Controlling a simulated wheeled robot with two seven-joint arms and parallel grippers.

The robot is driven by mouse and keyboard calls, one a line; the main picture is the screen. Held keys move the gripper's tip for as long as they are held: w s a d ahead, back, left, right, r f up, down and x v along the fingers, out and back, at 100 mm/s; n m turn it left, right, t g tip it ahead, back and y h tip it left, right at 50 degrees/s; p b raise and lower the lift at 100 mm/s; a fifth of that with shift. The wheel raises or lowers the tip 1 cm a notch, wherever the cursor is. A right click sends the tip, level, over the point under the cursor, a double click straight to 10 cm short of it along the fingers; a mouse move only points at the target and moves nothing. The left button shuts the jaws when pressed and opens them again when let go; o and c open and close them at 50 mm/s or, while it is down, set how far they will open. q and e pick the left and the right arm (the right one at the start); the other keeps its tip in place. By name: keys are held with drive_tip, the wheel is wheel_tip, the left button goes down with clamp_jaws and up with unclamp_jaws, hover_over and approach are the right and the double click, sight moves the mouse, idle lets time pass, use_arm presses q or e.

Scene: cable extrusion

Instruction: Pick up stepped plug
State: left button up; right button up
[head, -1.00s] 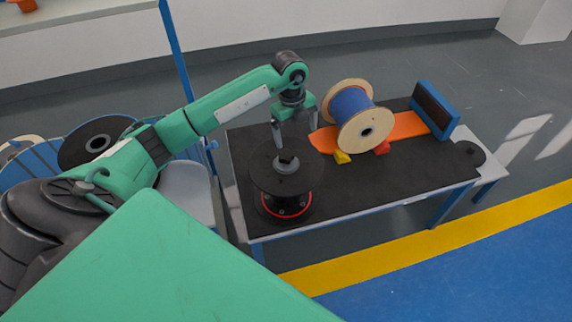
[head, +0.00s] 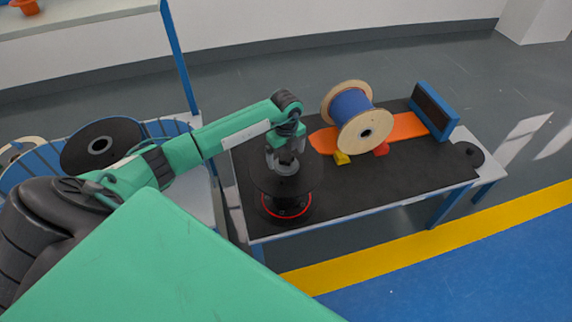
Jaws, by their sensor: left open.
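The stepped plug (head: 286,169), a small grey round piece, sits in the top middle of a black spool (head: 268,181) at the near left of the table. My left gripper (head: 284,161) points down right over the plug, with its open fingers low on either side of it. The fingers and the gripper body hide much of the plug, and I cannot tell whether they touch it. My right gripper is out of view.
A dark disc (head: 468,153) lies at the right end. The black mat (head: 400,180) is clear in front.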

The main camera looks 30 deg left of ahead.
use_arm(q)
drive_tip(key=shift+f, duration=1.15)
drive_tip(key=c, duration=1.2)
drive_tip(key=shift+c, duration=0.2)
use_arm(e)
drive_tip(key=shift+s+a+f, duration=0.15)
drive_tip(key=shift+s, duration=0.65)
use_arm(q)
drive_tip(key=shift+r, duration=0.1)
